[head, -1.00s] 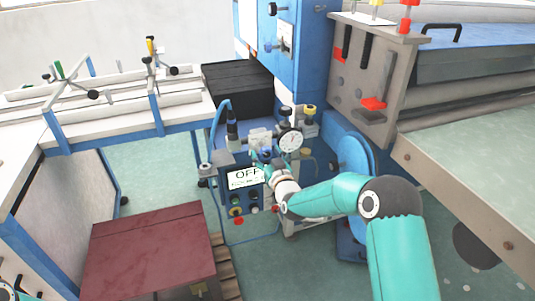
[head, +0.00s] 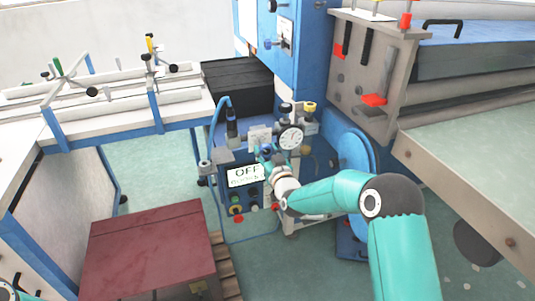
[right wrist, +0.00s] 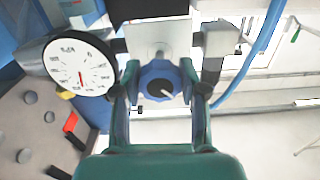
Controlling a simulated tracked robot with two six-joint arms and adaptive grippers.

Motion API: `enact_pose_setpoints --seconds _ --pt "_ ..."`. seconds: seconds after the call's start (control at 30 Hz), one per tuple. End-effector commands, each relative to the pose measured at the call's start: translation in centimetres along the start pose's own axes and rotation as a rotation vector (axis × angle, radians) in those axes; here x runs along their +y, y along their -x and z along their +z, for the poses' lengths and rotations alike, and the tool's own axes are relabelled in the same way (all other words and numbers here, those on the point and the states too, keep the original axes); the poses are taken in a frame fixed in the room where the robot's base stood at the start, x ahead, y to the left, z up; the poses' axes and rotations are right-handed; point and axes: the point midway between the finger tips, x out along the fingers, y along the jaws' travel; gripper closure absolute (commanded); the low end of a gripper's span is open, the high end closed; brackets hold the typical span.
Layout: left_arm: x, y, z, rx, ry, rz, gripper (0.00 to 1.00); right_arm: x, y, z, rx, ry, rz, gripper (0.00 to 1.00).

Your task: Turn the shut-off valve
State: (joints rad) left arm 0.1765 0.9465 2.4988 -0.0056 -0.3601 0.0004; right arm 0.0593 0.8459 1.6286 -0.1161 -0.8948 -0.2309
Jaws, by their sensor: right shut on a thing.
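The shut-off valve shows in the right wrist view as a round blue knob (right wrist: 160,82) with a dark centre and a white pointer mark. My right gripper (right wrist: 161,78) is shut on it, with one finger on each side of the knob. In the head view the right gripper (head: 267,158) is at the pipework just above the OFF sign (head: 246,174), left of the dial gauge (head: 291,137). There the gripper largely hides the knob.
The gauge (right wrist: 79,66) sits close beside the right gripper's left finger. A control box with buttons (head: 238,208) is below the sign. A dark red-topped box (head: 150,245) stands in front at left. A large grey machine (head: 375,85) is at right.

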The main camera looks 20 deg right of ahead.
Motion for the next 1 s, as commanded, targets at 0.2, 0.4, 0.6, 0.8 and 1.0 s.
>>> enact_pose_setpoints --seconds 0.2,0.4,0.6,0.8,1.0 --pt "-1.1 -3.0 0.0 0.000 0.000 0.000 0.60 0.1 0.0 0.5 0.005 -0.116 0.001 0.93" --pt "-2.2 -6.2 0.0 0.000 0.000 0.000 0.60 0.0 0.0 0.7 0.006 -0.283 0.000 0.93" --pt "-3.4 -9.4 0.0 0.000 0.000 0.000 0.60 0.0 0.0 0.7 0.006 -0.474 0.000 0.93" --pt "-4.5 -12.4 -0.1 0.000 0.000 0.000 0.60 0.1 0.0 0.6 0.006 -0.665 0.000 0.93" --pt "-5.5 -15.3 -0.1 0.000 0.000 0.000 0.60 0.0 0.0 0.6 0.005 -0.855 -0.001 0.93"
